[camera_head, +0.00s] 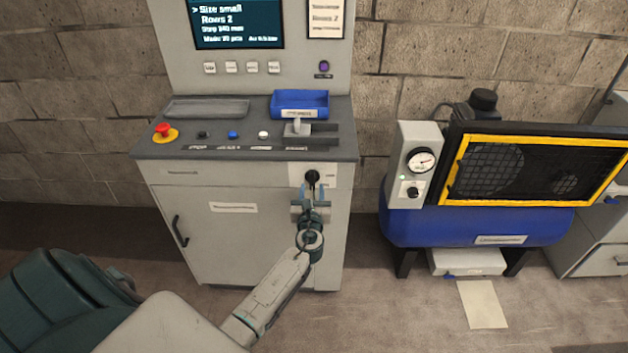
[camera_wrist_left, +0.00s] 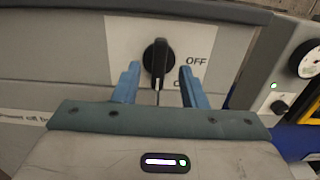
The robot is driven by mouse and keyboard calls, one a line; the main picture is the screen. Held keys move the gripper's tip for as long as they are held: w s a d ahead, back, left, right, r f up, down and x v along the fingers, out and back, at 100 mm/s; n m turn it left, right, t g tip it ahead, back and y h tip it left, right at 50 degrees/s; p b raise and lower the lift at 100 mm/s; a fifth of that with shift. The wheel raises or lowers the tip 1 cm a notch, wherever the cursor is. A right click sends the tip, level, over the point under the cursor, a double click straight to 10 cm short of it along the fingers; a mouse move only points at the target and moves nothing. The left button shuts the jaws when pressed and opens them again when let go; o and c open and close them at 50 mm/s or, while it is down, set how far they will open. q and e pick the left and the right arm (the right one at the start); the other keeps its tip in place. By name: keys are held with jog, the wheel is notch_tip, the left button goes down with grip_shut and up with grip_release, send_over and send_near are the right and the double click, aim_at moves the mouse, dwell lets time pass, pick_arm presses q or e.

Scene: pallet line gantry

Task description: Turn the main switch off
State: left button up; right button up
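The main switch (camera_head: 312,177) is a black rotary knob on a pale plate at the upper right of the grey cabinet front. In the left wrist view the knob (camera_wrist_left: 157,58) stands about upright, with "OFF" printed to its right and a second label below, partly hidden by a finger. My left gripper (camera_head: 312,188) is just in front of the switch. In the left wrist view its two blue fingers (camera_wrist_left: 157,76) are open, one on each side of the knob, with gaps visible. Contact with the knob is not visible. My right gripper is not in view.
The control desk (camera_head: 345,142) above carries a red emergency stop (camera_head: 164,130), several buttons and a blue tray (camera_head: 300,104). A blue compressor (camera_head: 440,228) with a gauge and yellow-framed guard stands to the right. Floor between cabinet and compressor is clear.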

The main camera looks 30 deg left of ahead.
aim_at(312, 181)
pick_arm(q)
jog(key=shift+x, duration=2.1)
grip_shut()
